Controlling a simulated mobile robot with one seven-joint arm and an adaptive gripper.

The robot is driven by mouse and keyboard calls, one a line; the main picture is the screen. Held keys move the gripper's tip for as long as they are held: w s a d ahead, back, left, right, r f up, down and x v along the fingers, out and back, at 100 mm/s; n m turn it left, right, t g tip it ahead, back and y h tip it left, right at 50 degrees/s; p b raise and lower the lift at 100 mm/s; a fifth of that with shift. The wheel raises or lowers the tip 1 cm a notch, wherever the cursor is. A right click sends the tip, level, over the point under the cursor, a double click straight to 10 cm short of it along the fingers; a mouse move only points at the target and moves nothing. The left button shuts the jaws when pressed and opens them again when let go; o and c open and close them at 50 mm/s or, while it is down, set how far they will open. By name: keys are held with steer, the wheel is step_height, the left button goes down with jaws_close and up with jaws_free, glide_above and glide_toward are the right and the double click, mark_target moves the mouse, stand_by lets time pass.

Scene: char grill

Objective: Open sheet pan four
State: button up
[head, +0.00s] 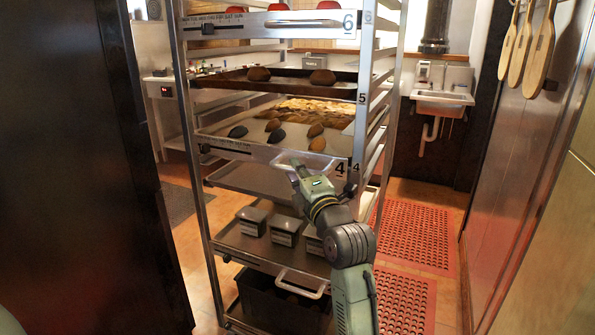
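Sheet pan four (220,146) is a metal pan in the middle of the tall rack, with a black "4" at the right of its front edge. Several dark and brown loaves lie on the surface just above its front edge. Its light handle (262,158) sticks out at the front. My gripper (294,166) is at the right end of this handle, reached up from the lower right. The fingertips are small and partly hidden by the gripper body, so I cannot tell whether they close on the handle.
The metal rack (186,110) also holds pan six (270,26) and pan five (225,78) above, and a lower pan with several tins (252,221). A dark panel (85,170) stands close on the left. Red floor mats (418,236) and a sink (441,100) are at right.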

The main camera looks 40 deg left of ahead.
jaws_close()
steer(key=shift+s, duration=0.1)
stand_by(0.4)
